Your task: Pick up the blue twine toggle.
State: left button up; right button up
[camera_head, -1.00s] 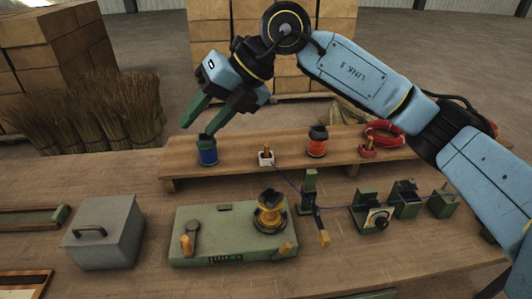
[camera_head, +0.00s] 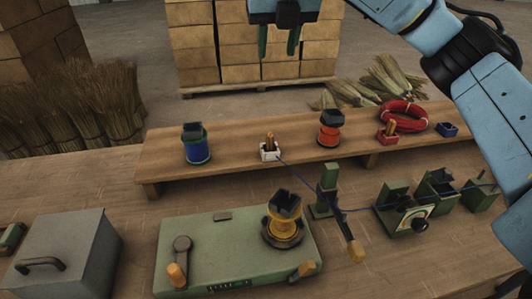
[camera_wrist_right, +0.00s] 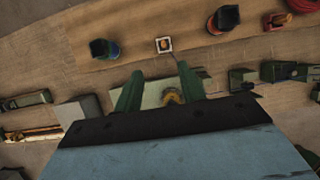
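A small wooden toggle (camera_head: 270,140) stands in a white holder (camera_head: 269,153) on the raised shelf; a dark blue twine runs from it down to the right. The white holder also shows in the right wrist view (camera_wrist_right: 164,45), beyond the fingertips. My right gripper (camera_head: 278,48) is above and behind the shelf in the head view, fingers pointing down, apart and empty. In the right wrist view its two green fingers (camera_wrist_right: 160,78) are spread, with nothing between them. My left gripper is not in view.
A blue spool (camera_head: 198,148) stands left of the holder and a red spool (camera_head: 330,130) right of it. Farther right are a red holder (camera_head: 388,138), a red coil (camera_head: 404,116) and a blue holder (camera_head: 447,129). A green winder (camera_head: 230,240) is in front.

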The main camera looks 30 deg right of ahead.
notch_tip(320, 180, down, 6)
jog(key=f+b, duration=0.1)
jog(key=b, duration=0.4)
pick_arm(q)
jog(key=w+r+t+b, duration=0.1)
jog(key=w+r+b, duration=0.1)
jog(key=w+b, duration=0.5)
pick_arm(e)
jog(key=p, duration=0.2)
send_near(270, 135)
jog(key=shift+b+x, duration=2.1)
jog(key=shift+x, duration=2.55)
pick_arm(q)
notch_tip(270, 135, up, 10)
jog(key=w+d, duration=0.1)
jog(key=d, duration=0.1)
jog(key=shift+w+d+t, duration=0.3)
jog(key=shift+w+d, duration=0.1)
pick_arm(e)
jog(key=shift+s, duration=0.1)
grip_shut()
